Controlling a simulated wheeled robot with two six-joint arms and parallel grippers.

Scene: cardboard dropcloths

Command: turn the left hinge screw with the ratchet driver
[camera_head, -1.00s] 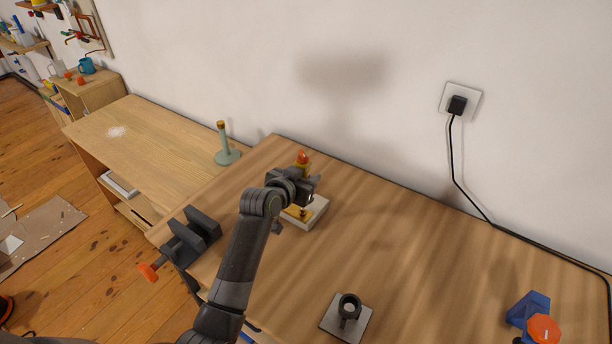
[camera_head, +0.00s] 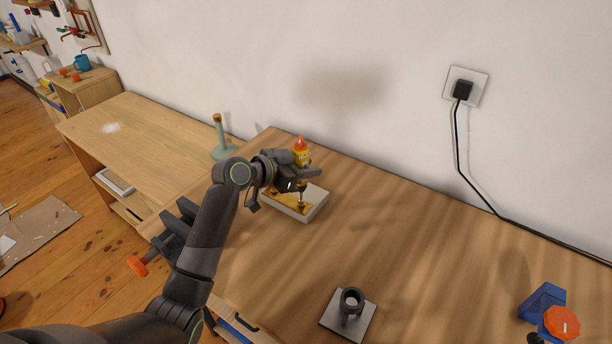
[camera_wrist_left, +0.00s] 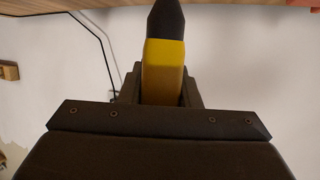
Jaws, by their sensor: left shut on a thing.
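The ratchet driver (camera_wrist_left: 163,70) has a yellow body with a black end and sits between the jaws of my left gripper in the left wrist view. In the head view my left gripper (camera_head: 303,180) is shut on it, above a pale block (camera_head: 312,211) that carries a brass hinge (camera_head: 288,200). The driver is mostly hidden there by the gripper. A brass screw (camera_head: 301,206) shows on the block, just below the fingers. The left part of the hinge is partly covered by my wrist, and I cannot tell whether the driver touches a screw.
A yellow bottle with an orange top (camera_head: 301,150) stands behind the gripper. A grey vise (camera_head: 172,232) is at the bench's left edge. An empty ring stand (camera_head: 350,302) is in front, and a blue-and-orange tool (camera_head: 549,311) lies right. The bench's middle right is clear.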

